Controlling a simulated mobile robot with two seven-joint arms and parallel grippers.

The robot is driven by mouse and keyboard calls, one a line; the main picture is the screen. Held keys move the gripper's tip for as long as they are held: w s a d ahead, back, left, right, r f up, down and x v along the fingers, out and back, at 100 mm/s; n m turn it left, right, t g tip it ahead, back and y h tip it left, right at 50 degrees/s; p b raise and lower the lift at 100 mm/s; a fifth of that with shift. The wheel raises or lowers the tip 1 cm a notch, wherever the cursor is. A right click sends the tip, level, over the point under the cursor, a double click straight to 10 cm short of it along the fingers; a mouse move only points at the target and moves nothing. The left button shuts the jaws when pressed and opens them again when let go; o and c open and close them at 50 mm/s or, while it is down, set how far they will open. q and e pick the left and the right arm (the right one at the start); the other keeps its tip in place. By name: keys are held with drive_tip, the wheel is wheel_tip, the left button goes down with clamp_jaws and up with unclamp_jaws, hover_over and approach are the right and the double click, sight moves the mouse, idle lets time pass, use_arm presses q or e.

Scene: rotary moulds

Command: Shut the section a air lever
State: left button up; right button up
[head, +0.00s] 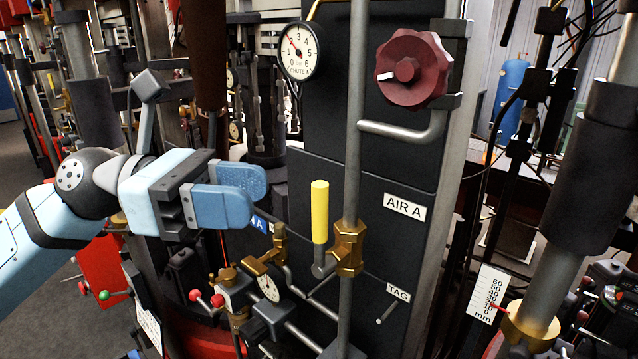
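The section A air lever (319,212) has a yellow handle that stands upright, roughly parallel to the vertical grey pipe (353,120). Its grey lower end meets a brass valve body (349,250) on that pipe. My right gripper is not in view.
A red handwheel (411,69) and a round "CHUTE A" gauge (300,50) are above. Brass fittings with a small gauge (268,288) sit below left of the lever. A "TAG" label (398,292) with a peg is below right. Free space lies between my fingers and the handle.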

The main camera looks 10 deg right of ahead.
sight(320, 231)
use_arm(q)
drive_tip(key=shift+p+x, duration=1.1)
drive_tip(key=shift+x, duration=2.85)
drive_tip(key=shift+c, duration=0.4)
clamp_jaws()
